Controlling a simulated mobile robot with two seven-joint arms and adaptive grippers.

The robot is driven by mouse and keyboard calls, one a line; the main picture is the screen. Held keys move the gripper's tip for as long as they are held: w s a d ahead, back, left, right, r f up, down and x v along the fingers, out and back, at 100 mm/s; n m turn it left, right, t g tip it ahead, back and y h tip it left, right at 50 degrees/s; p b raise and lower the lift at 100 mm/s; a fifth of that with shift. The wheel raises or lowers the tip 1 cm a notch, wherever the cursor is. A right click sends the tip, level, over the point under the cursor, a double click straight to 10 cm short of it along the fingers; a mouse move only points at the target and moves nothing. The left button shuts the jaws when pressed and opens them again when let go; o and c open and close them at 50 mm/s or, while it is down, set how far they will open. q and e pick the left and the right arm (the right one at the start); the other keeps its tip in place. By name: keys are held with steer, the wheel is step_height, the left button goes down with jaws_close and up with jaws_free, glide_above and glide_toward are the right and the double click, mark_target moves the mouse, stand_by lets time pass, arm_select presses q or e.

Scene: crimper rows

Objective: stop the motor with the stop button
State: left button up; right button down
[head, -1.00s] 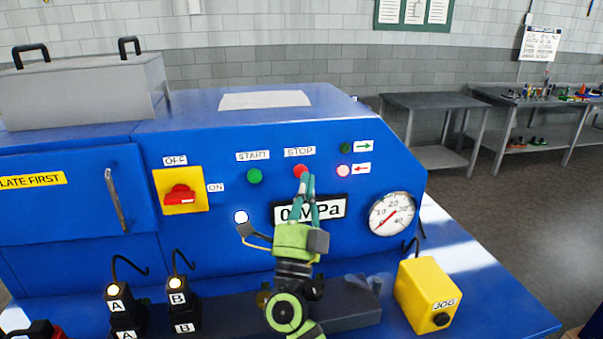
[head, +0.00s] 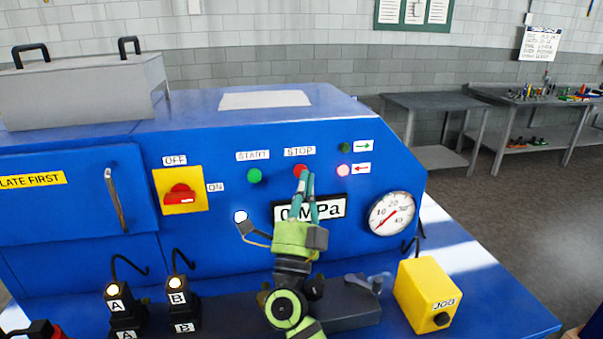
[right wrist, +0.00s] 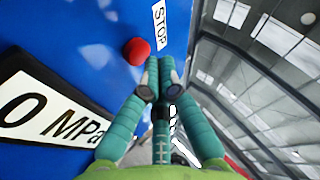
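The red stop button (head: 300,170) sits under the STOP label on the blue machine front. It also shows in the right wrist view (right wrist: 136,51), just beyond the fingertips. My right gripper (head: 306,176) is shut and empty, its teal fingers pointing at the panel. The fingertips are together just below the button, close to it; I cannot tell whether they touch it. In the right wrist view, my right gripper (right wrist: 150,82) has its tips beside the button's lower right edge. My left gripper is not in view.
The green start button (head: 254,176) is left of stop. A red rotary switch (head: 180,194) on yellow is further left. The pressure display (head: 334,208) is partly behind my fingers. A gauge (head: 391,213) and yellow JOG box (head: 427,295) are right. A pink-lit lamp (head: 343,171) is near stop.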

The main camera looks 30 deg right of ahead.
steer(key=shift+w+d, duration=0.15)
steer(key=shift+w, duration=0.4)
stand_by(0.8)
stand_by(0.3)
steer(key=shift+s+a, duration=0.2)
steer(key=shift+s, duration=0.65)
steer(key=shift+p, duration=0.3)
steer(key=s, duration=0.2)
steer(key=s+a+p, duration=0.1)
steer(key=s, duration=0.1)
steer(key=shift+s+a, duration=0.15)
steer(key=shift+s, duration=0.25)
steer(key=shift+f, duration=0.1)
